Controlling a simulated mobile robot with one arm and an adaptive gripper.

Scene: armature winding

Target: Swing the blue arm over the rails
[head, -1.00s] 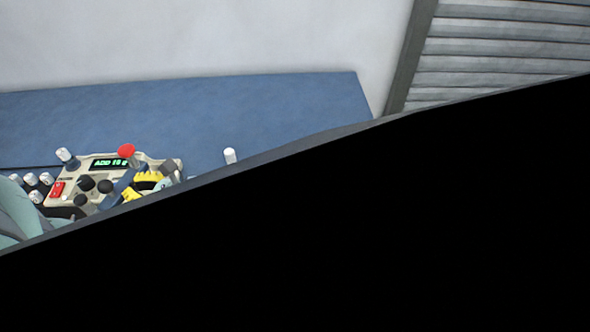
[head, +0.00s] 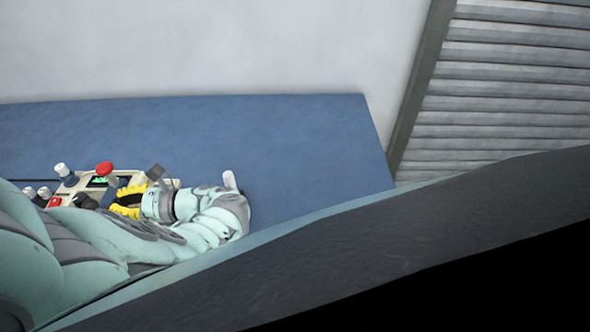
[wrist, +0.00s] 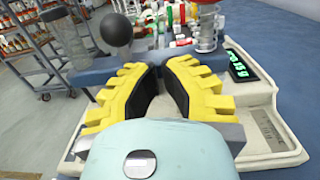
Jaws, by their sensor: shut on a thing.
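The dark blue arm (wrist: 97,76) shows in the wrist view as a bar crossing just beyond my fingertips. A black ball knob (wrist: 116,32) stands on a rod above its left part. My gripper (wrist: 160,70) has yellow fingers with black pads, closed in at the bar; the exact contact is hidden behind the fingertips. In the head view my gripper (head: 128,196) is over the beige machine (head: 70,185), and my forearm covers much of it. A red knob (head: 105,168) stands just behind the gripper. The rails cannot be made out clearly.
A lit green display (wrist: 238,66) is on the machine's right side in the wrist view. Shelving (wrist: 20,40) with several items stands behind at left.

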